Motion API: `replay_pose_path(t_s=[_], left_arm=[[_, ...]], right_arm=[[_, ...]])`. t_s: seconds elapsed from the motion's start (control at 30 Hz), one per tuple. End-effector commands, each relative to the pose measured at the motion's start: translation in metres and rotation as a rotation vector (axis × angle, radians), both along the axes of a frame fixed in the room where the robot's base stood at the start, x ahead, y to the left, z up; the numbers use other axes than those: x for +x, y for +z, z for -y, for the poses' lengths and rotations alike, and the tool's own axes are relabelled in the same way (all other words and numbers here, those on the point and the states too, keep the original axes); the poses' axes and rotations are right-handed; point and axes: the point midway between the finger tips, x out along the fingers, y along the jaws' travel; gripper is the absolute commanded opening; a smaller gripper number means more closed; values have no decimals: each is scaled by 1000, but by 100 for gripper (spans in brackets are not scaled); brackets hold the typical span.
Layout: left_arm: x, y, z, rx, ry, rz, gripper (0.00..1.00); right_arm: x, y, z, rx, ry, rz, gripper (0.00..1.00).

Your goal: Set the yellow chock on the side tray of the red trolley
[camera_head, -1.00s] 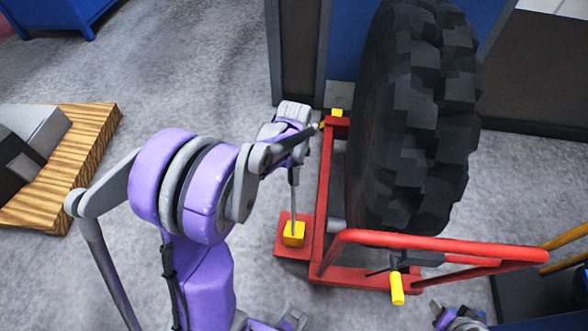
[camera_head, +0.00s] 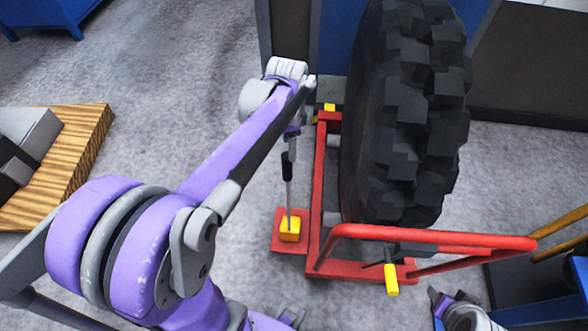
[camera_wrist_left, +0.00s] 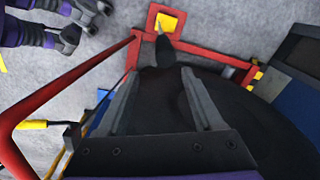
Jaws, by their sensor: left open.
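The yellow chock (camera_head: 290,230) sits on the red side tray (camera_head: 277,246) at the left of the red trolley (camera_head: 318,180). A thin upright rod with a black upper part rises from it. In the left wrist view the chock (camera_wrist_left: 167,22) shows inside the tray's red frame (camera_wrist_left: 150,24). My left gripper (camera_head: 291,140) is above the rod, partly hidden by its own wrist. In the left wrist view the fingers of my left gripper (camera_wrist_left: 157,75) are apart, with the dark rod top between or just beyond them.
A large black tyre (camera_head: 405,110) stands on the trolley, close to the right of my left wrist. The trolley has a red push bar (camera_head: 430,237) and a yellow-gripped lever (camera_head: 391,280). A wooden pallet (camera_head: 75,165) with grey blocks lies at the left. Floor between is clear.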

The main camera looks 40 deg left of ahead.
Motion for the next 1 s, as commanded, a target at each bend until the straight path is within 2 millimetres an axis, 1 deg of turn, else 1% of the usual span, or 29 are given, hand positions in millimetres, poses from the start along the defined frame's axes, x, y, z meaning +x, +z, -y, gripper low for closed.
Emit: replay_pose_path(t_s=[0.03,0.17,0.2,0.3,0.4,0.5,0.63,1.0], left_arm=[[-9,2,12,5,32,23,68],[-38,4,49,7,188,126,68],[-49,3,61,0,245,166,68],[-75,-3,86,-34,383,258,68],[-97,-12,105,-83,504,334,68],[-113,-21,117,-132,598,388,68],[-124,-28,125,-174,667,425,68],[-125,-29,126,-187,688,433,68]], right_arm=[[0,0,0,0,0,0,50],[0,0,0,0,0,0,50],[0,0,0,0,0,0,50],[0,0,0,0,0,0,50],[0,0,0,0,0,0,50],[0,0,0,0,0,0,50],[0,0,0,0,0,0,50],[0,0,0,0,0,0,50]])
